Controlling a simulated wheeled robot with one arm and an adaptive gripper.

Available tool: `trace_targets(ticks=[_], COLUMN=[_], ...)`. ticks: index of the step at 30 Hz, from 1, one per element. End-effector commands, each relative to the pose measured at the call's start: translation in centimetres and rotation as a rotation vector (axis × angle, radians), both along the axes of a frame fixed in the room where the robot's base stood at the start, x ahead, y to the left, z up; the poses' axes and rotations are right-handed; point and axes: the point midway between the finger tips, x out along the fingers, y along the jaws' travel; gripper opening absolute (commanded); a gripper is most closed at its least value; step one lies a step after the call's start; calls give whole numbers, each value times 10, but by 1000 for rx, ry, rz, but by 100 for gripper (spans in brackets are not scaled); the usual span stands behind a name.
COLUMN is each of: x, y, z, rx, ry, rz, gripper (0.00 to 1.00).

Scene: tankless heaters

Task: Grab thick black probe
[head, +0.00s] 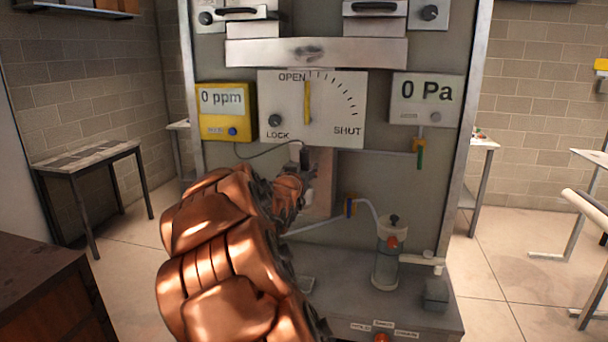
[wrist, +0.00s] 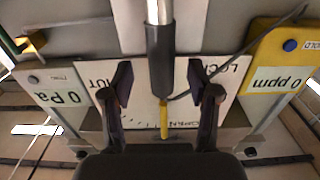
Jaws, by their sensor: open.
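The thick black probe (wrist: 160,62) is a dark cylinder with a shiny metal rod, in the middle of the wrist view. In the head view its black end (head: 305,157) shows just above my gripper (head: 304,178), below the dial panel. In the wrist view my gripper (wrist: 160,80) is open, with one finger on each side of the probe. A gap shows between the probe and each finger. A thin dark cable runs from near the probe toward the yellow ppm meter (head: 227,111). My arm hides part of the area below the probe in the head view.
The dial panel (head: 339,132) with a yellow pointer stands behind the probe. A clear jar (head: 387,262) with a white tube stands on the bench, right of my arm.

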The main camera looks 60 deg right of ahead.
Motion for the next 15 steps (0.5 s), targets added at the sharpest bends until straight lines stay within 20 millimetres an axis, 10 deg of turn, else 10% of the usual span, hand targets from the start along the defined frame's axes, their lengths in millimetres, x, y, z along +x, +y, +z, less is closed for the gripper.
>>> trace_targets(ticks=[15], x=[13], y=[-32], z=[3], rx=[0], ry=[1], rz=[0], gripper=[60])
